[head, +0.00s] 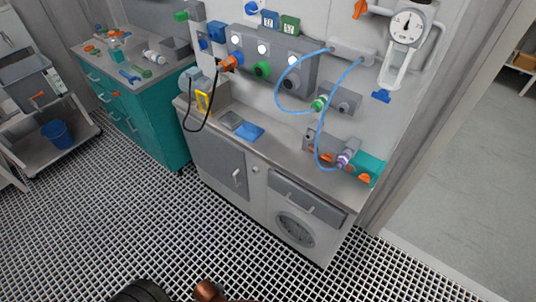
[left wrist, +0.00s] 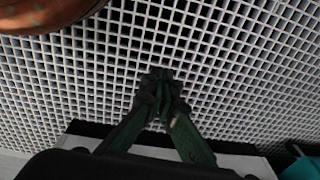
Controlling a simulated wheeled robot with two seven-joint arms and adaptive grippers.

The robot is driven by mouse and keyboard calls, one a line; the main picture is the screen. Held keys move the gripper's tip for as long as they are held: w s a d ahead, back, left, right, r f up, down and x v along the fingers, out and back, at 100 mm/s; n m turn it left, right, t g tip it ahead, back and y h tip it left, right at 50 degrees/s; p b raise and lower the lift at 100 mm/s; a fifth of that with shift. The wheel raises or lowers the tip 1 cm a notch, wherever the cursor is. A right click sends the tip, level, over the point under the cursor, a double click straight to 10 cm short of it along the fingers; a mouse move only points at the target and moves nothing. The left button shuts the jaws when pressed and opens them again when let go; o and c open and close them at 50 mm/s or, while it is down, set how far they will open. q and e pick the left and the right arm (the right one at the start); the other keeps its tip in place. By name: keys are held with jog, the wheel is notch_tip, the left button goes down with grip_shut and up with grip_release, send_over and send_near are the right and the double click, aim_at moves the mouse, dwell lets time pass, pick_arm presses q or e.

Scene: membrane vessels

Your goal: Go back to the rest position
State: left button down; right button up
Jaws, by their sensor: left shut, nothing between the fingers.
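My left gripper (left wrist: 162,92) shows in the left wrist view. Its dark green fingers are shut with the tips together, and nothing is between them. It points at the grated floor (left wrist: 230,60). No gripper shows in the head view; only dark and copper-coloured parts of mine appear at its bottom edge. My right gripper is in neither view.
A grey workbench (head: 265,165) with valves, blue hoses (head: 281,82) and a gauge (head: 408,26) stands ahead. A teal cabinet (head: 150,125) is to its left, a cart with a blue bucket (head: 57,133) farther left. The grated floor in front (head: 110,220) is clear.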

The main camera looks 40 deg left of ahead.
pick_arm(q)
jog(key=s+f+p, duration=0.4)
jog(key=s+f, duration=0.1)
jog(key=s, duration=0.5)
jog(key=s+f+p, duration=0.4)
jog(key=s+f, duration=0.2)
jog(key=s, duration=0.4)
jog(key=shift+d+m+g+p, duration=0.15)
jog(key=shift+m+g+p, duration=0.15)
jog(key=shift+m+p, duration=0.1)
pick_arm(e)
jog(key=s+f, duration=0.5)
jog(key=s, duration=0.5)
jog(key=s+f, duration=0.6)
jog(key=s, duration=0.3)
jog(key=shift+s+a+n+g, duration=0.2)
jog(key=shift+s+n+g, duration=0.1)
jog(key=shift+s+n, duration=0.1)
pick_arm(q)
jog(key=shift+w, duration=0.1)
